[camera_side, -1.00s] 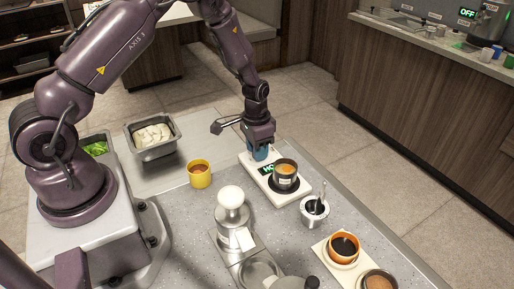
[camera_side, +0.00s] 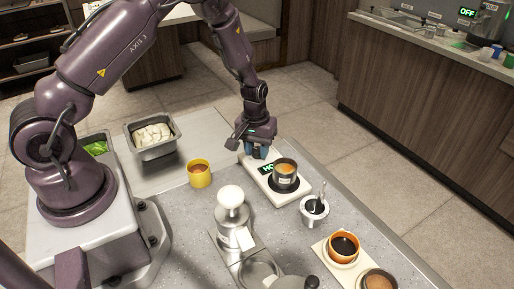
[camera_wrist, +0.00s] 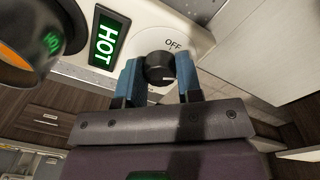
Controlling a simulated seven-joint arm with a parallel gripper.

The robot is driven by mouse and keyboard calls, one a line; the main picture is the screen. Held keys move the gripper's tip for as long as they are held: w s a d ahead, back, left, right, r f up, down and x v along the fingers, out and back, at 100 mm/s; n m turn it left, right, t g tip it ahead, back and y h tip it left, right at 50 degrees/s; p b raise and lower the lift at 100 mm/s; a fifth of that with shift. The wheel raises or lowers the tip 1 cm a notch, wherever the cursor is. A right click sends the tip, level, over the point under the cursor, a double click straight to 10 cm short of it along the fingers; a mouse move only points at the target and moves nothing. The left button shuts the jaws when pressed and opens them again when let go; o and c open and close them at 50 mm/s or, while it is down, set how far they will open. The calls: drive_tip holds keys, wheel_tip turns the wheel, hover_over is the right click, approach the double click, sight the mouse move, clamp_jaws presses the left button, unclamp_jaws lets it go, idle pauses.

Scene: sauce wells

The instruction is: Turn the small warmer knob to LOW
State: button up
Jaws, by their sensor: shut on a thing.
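The small warmer (camera_side: 287,199) is a white slab near the table's far edge. In the side view my gripper (camera_side: 257,153) hides the knob. No LOW mark is visible.
A yellow cup (camera_side: 199,174) and a white-topped dispenser (camera_side: 231,197) stand in front of the warmer. A small pot with a spoon (camera_side: 314,209) and an orange cup (camera_side: 343,247) stand to the right. A steel pan (camera_side: 152,136) is at left.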

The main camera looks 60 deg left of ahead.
sight(255, 150)
idle(0.4)
drive_tip(key=o, duration=0.9)
drive_tip(key=shift+o, duration=0.2)
wheel_tip(255, 150, up, 13)
drive_tip(key=shift+s+a, duration=0.2)
drive_tip(key=s+d+r+m+t, duration=0.2)
drive_tip(key=s+d+r+m, duration=0.2)
drive_tip(key=s+r, duration=0.5)
drive_tip(key=s+d+r+m+t, duration=0.3)
drive_tip(key=s+d+r, duration=0.1)
drive_tip(key=s+r, duration=0.6)
drive_tip(key=shift+s+d+r+m, duration=0.15)
drive_tip(key=shift+s+d+m, duration=0.25)
drive_tip(key=shift+s, duration=0.05)
